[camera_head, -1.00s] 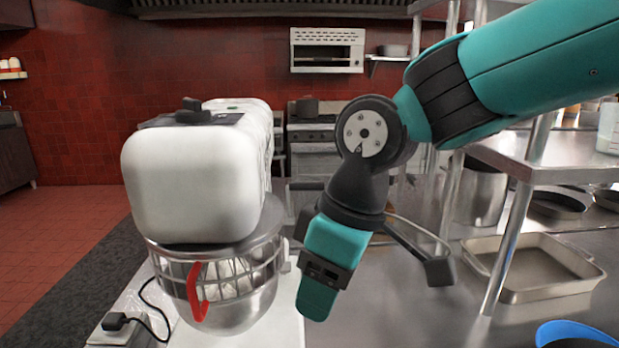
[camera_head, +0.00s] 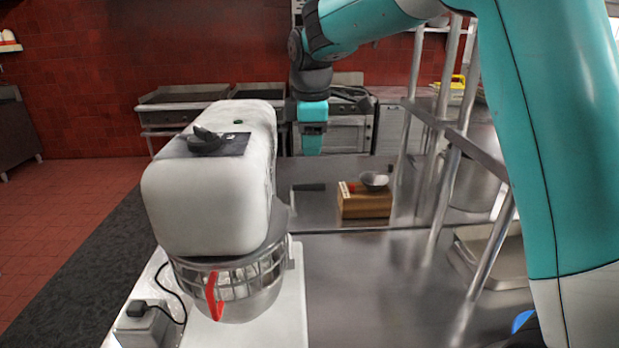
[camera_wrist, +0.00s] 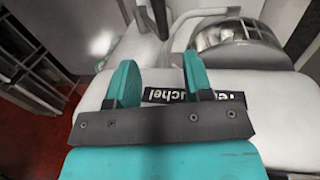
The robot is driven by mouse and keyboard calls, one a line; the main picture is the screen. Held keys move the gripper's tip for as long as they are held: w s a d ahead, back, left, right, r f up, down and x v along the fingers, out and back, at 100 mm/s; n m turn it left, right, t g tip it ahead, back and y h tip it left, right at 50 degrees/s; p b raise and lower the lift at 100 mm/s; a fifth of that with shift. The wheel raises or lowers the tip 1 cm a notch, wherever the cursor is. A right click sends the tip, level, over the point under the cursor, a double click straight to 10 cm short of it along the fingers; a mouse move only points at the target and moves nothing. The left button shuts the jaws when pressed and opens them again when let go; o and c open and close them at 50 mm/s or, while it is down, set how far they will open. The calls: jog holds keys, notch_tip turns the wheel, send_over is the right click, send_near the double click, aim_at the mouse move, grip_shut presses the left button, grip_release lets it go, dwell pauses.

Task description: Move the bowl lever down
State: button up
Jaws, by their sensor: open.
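A white stand mixer (camera_head: 205,195) with a dark top knob stands on the counter, its steel bowl (camera_head: 250,305) under a wire guard with a red handle (camera_head: 214,297). My gripper (camera_head: 312,145) points down behind and to the right of the mixer head. In the wrist view its teal fingers (camera_wrist: 161,80) are apart and empty, over the mixer's white side with a black label (camera_wrist: 165,95). The bowl and guard show there at upper right (camera_wrist: 235,32). A thin grey bar (camera_wrist: 186,22) beside the bowl may be the bowl lever; its position is unclear.
A wooden block (camera_head: 365,204) with a small bowl (camera_head: 374,180) stands on the steel counter (camera_head: 370,275) to the right. Shelf posts (camera_head: 447,190) and a tray (camera_head: 490,255) are farther right. A power box with a cable (camera_head: 143,325) lies left of the mixer.

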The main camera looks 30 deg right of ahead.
aim_at(310, 185)
jog(key=f+p, duration=0.1)
jog(key=f, duration=0.2)
jog(key=w+f+p, duration=0.1)
jog(key=f, duration=0.3)
jog(key=w+d+f+p, duration=0.1)
jog(key=f, duration=0.3)
jog(key=shift+f, duration=0.2)
jog(key=shift+a, duration=0.1)
grip_shut()
